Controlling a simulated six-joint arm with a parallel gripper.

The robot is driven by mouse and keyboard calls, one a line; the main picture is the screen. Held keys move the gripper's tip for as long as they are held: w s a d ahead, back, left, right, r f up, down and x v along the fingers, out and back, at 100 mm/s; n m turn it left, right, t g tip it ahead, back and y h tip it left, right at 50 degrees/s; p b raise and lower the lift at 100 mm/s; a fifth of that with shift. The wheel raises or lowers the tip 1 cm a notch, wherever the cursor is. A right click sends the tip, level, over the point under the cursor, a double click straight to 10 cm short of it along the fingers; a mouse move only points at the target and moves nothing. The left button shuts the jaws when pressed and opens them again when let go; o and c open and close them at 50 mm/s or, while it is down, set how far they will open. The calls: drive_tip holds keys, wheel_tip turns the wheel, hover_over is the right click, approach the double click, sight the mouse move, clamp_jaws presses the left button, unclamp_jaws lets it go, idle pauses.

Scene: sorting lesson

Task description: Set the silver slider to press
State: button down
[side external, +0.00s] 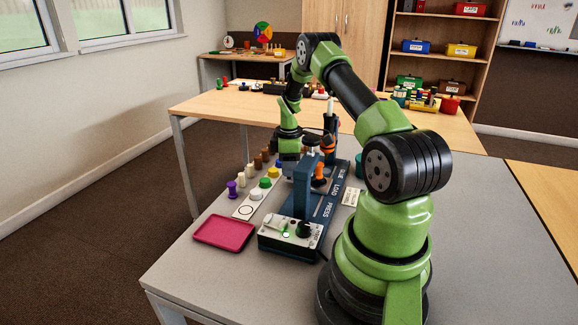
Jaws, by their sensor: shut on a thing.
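A pale control box (291,231) stands at the front of the blue station board, near the table's front edge. A small silver slider (281,226) appears to sit on its top, left of a black knob (303,229); its exact setting is too small to read. A small green light shows near it. The board's strip (322,209) bears the words PRESS, LOAD and GLUE. My gripper (289,160) is well behind the box, beside the blue press frame (302,187). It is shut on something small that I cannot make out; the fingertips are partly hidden.
A magenta tray (224,233) lies left of the box. Several coloured pegs stand in rows left of the board, including a purple peg (232,188). An orange-topped part (319,171) stands by the press frame. The grey table's front left is clear.

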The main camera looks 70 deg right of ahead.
drive_tip(key=shift+a, duration=2.25)
drive_tip(key=c, duration=0.9)
unclamp_jaws()
wheel_tip(320, 180, up, 10)
drive_tip(key=shift+f, duration=0.1)
